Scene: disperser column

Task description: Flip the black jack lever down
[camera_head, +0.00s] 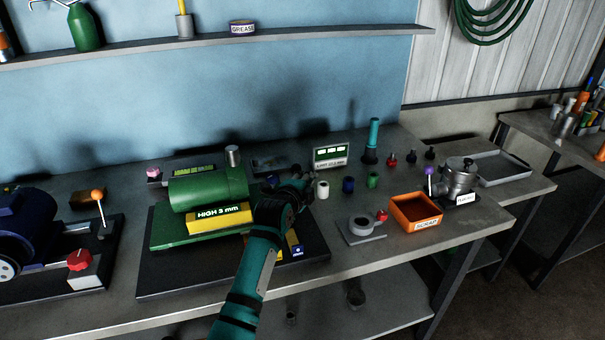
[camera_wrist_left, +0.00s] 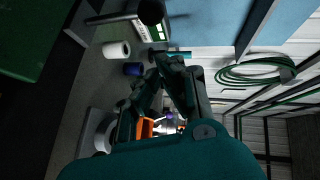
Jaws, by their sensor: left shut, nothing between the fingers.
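My left gripper (camera_head: 303,186) reaches over the right end of the green machine (camera_head: 208,188) with its fingers shut and empty. In the head view my gripper and arm cover that part of the machine, and I cannot make out the lever there. My right gripper is not in view.
A white cup (camera_head: 322,189), a blue cup (camera_head: 348,185) and a small sign (camera_head: 330,155) stand close to the right of my gripper. A grey ring fixture (camera_head: 362,228) and an orange scrap bin (camera_head: 415,212) stand further right. A blue motor (camera_head: 25,230) is at left.

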